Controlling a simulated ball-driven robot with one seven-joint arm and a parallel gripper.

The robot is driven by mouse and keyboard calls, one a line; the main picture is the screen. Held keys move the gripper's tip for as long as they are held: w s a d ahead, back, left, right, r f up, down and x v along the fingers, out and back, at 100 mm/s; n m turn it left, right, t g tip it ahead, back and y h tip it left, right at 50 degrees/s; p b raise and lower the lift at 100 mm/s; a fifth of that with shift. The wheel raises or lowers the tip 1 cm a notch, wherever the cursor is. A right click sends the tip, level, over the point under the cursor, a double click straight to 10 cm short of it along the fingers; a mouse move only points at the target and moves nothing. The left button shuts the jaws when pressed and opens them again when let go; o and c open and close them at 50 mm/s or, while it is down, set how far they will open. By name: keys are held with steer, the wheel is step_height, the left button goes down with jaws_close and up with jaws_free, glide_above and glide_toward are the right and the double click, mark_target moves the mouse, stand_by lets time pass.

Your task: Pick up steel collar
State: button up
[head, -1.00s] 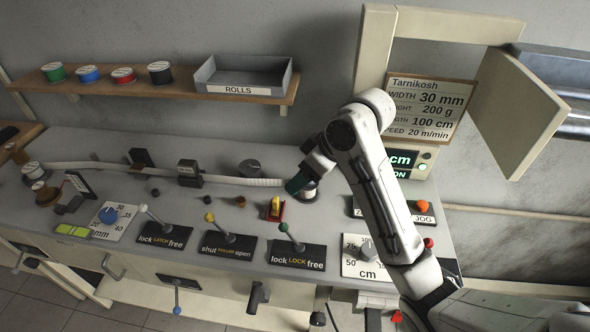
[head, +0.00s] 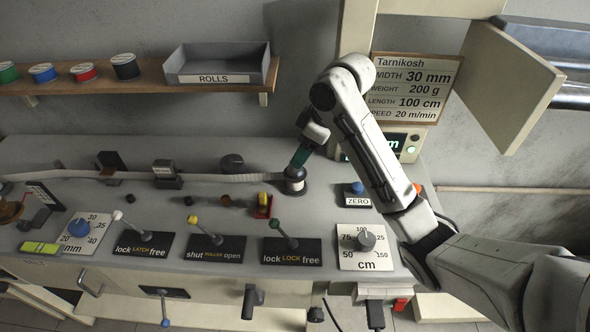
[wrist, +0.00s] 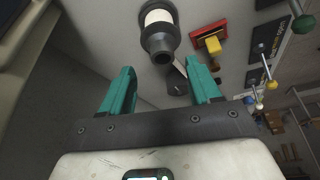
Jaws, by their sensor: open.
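A grey, round collar-like piece (wrist: 159,40) with a dark hole at its end shows in the wrist view, on the end of a spindle with a white roll (wrist: 157,17). I take it to be the steel collar. In the head view the spindle (head: 295,186) stands on the bench at the tape's right end; its top is partly hidden by my gripper. My gripper (wrist: 160,78) is open, its teal fingers apart with nothing held between them. In the head view my gripper (head: 299,160) is just above the spindle top. Contact cannot be told.
A red and yellow part (head: 264,205) stands left of the spindle. A lock lever (head: 285,236), a blue ZERO button (head: 357,188) and a cm dial (head: 366,239) are nearby. A tape (head: 220,178) runs left across the bench. An open cabinet door (head: 510,90) is at upper right.

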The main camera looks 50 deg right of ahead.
steer(key=x, duration=0.4)
steer(key=shift+a+f, duration=0.1)
steer(key=shift+a, duration=0.1)
jaws_close()
stand_by(0.4)
